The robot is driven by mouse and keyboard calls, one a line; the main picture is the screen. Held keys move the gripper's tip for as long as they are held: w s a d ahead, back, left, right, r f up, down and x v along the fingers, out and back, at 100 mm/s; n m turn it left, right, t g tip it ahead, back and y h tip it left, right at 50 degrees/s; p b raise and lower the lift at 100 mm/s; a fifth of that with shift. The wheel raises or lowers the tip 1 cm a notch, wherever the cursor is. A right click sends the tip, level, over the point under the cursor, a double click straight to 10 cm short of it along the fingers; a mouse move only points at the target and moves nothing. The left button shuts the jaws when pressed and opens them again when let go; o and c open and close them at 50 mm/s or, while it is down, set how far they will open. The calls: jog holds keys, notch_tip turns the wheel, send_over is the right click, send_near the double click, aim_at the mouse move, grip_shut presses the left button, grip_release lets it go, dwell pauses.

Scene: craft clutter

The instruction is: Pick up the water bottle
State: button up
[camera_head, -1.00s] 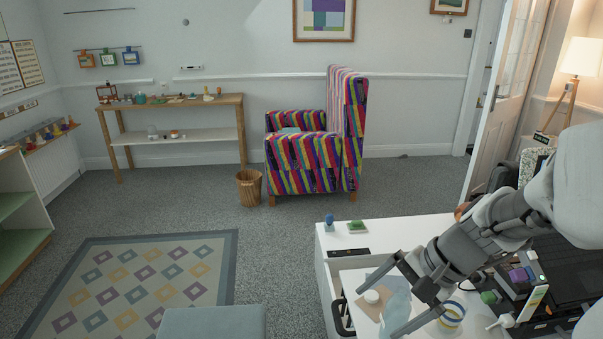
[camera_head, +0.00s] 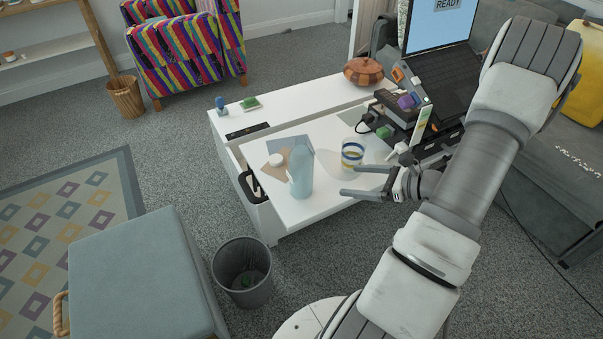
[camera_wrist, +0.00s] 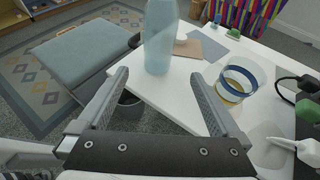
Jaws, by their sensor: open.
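The water bottle (camera_head: 300,174) is a translucent light blue bottle standing upright on the white table (camera_head: 325,200), near its front left part. In the wrist view the bottle (camera_wrist: 160,40) stands just beyond my fingertips, between their lines, with its top cut off by the frame. My gripper (camera_head: 350,180) is open and empty, to the right of the bottle in the head view, with its fingers pointing left towards it. The gripper also fills the lower wrist view (camera_wrist: 158,85). Nothing is between the fingers.
A glass with blue and yellow bands (camera_head: 352,153) stands close behind my fingers. A white round item (camera_head: 276,159) lies beside the bottle. Dark equipment (camera_head: 390,115) and a laptop (camera_head: 437,75) crowd the right. A bin (camera_head: 243,271) and a grey-blue ottoman (camera_head: 140,275) stand in front.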

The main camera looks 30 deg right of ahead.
aim_at(301, 175)
jog(key=b+x, duration=0.2)
jog(key=x, duration=0.9)
jog(key=shift+w+a+f+b, duration=0.15)
jog(key=shift+w+a+b, duration=0.05)
jog(key=shift+w+b, duration=0.1)
jog(key=b+x, duration=0.1)
jog(key=x, duration=0.4)
jog(key=shift+w+a+b, duration=0.15)
jog(key=shift+a+b, duration=0.2)
jog(key=shift+b, duration=0.05)
grip_shut()
